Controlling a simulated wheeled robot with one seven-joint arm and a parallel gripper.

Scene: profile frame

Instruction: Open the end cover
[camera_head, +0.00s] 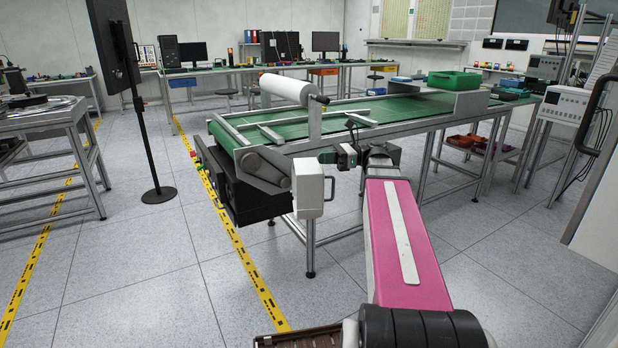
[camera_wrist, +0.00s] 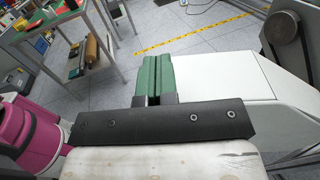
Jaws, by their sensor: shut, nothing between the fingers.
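A white cover-like box (camera_head: 308,188) stands at the near left end of the profile frame, with a dark handle-like bar (camera_head: 331,188) on its right side. I take this to be the end cover; it appears closed, though its seam cannot be made out. My gripper (camera_head: 341,157) is just right of the box's upper part, its fingers pointing left. In the wrist view, the green fingers of my gripper (camera_wrist: 155,72) are together and empty. A white surface (camera_wrist: 215,76) lies right beside them there; whether they touch it is unclear. The handle is not visible in the wrist view.
The green conveyor belt (camera_head: 370,112) on its aluminium frame runs behind my gripper, with a white roll (camera_head: 287,88) above it. A black stand (camera_head: 150,150) stands at left. Open floor (camera_head: 150,270) lies left of the frame, crossed by yellow tape (camera_head: 235,243).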

